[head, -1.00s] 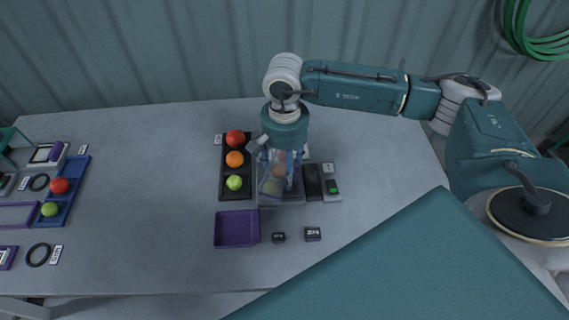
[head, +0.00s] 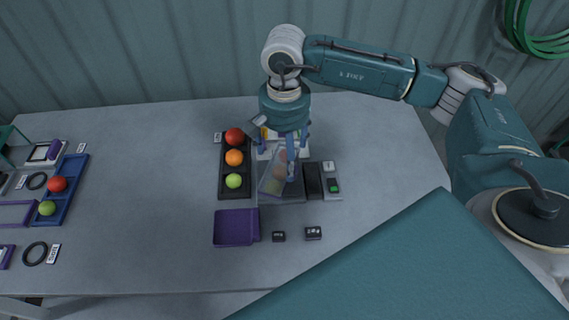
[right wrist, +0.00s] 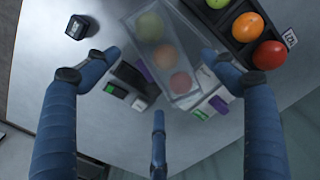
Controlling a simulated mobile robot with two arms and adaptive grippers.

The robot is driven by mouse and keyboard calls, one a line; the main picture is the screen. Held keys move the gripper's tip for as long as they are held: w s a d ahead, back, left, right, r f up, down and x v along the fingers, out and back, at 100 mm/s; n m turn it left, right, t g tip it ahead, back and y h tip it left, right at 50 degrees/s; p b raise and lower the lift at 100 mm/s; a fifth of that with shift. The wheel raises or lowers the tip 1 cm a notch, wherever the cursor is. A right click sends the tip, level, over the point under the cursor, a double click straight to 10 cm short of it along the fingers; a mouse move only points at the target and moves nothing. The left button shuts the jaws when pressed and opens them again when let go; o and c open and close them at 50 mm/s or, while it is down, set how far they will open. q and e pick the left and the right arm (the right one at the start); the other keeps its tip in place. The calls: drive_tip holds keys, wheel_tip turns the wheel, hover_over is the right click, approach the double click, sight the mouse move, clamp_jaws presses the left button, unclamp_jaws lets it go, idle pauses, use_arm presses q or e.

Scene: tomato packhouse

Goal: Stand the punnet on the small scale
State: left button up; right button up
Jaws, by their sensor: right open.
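The punnet (head: 273,183) is a clear box with red, orange and green fruit inside. In the head view it appears slanted over the flat grey plate by a dark pad and a green-lit display (head: 333,186). It also shows in the right wrist view (right wrist: 182,88). Whether it rests fully flat is hard to tell. My right gripper (head: 287,162) is open above the punnet, its blue fingers spread; the right wrist view shows them apart from it (right wrist: 160,75). My left gripper is out of view.
A black tray (head: 221,188) with red, orange and green fruit stands just left of the punnet. A purple tray (head: 236,228) and two small dark blocks (head: 313,233) lie in front. A blue tray (head: 72,180) lies far left. The table between is clear.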

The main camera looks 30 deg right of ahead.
wheel_tip(320, 180, up, 8)
drive_tip(key=b, duration=0.1)
drive_tip(key=shift+f, duration=0.1)
drive_tip(key=shift+s+f, duration=0.1)
idle(0.5)
